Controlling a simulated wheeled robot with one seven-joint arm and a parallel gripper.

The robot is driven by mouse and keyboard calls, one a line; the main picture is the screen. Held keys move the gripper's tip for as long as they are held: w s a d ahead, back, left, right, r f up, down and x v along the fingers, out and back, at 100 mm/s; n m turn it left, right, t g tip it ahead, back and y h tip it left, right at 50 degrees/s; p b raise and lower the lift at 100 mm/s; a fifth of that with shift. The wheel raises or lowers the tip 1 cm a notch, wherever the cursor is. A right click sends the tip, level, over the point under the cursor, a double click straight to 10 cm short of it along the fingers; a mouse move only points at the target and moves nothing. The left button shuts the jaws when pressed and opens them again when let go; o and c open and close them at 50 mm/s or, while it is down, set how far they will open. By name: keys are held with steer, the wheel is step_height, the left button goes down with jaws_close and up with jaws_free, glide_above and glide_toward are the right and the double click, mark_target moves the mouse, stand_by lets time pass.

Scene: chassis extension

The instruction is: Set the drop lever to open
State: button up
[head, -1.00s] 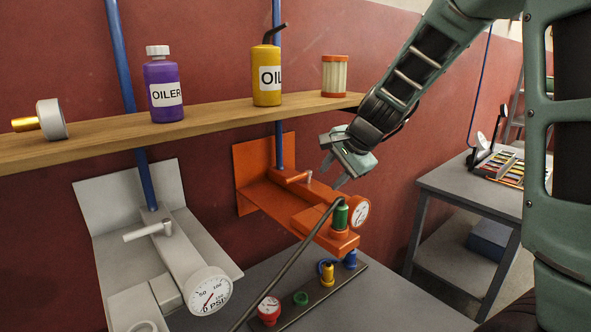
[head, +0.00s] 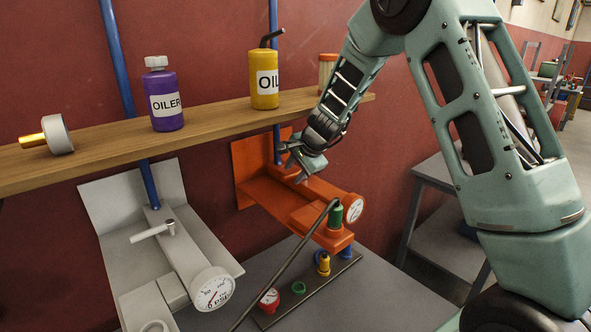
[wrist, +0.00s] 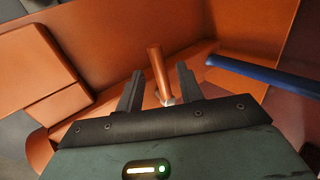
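The lever (wrist: 157,68) on the orange unit (head: 262,190) is a short orange rod with a pale metal piece at its near end. In the wrist view it lies between the two fingers of my gripper (wrist: 160,74). The fingers are apart, with a visible gap on each side of the rod. In the head view my gripper (head: 298,172) is over the back part of the orange unit and hides most of the lever. A similar white lever (head: 152,231) sits on the white unit (head: 128,262) to the left.
A wooden shelf (head: 95,146) with a purple oiler bottle (head: 165,105), a yellow oil can (head: 264,80) and a filter runs above the units. A dark hose (head: 283,265) and gauge (head: 353,208) are at the orange unit's front. A blue pipe (wrist: 265,76) passes close by my right finger.

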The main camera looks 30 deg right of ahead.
jaws_close()
